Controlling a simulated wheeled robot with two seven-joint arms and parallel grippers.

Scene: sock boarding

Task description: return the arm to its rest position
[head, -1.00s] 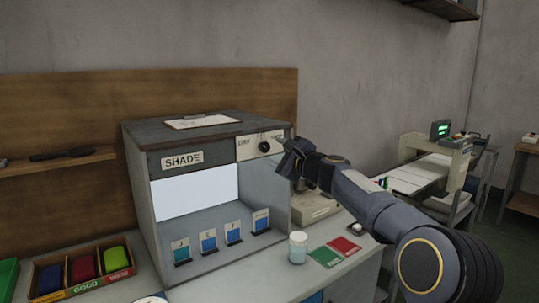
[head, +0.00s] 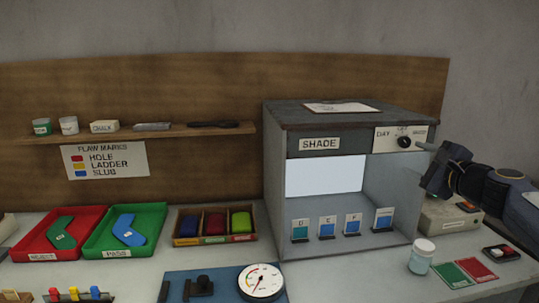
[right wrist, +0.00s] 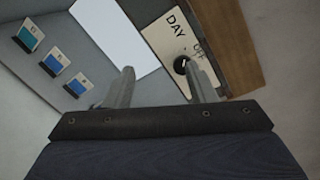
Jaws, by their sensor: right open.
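My right gripper (head: 430,163) is at the right of the head view, beside the front right edge of the grey shade cabinet (head: 275,180). In the right wrist view its two fingers (right wrist: 160,85) are spread apart with nothing between them. The cabinet's black knob (head: 404,142) is on a pale panel marked DAY and OFF. In the right wrist view the knob (right wrist: 181,65) is partly hidden behind the right finger; I cannot tell whether they touch. My left gripper does not show.
Inside the cabinet stand several blue sample cards (head: 327,228). A red tray (head: 93,218), a green tray (head: 158,210) and a dial gauge (head: 261,282) are further left.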

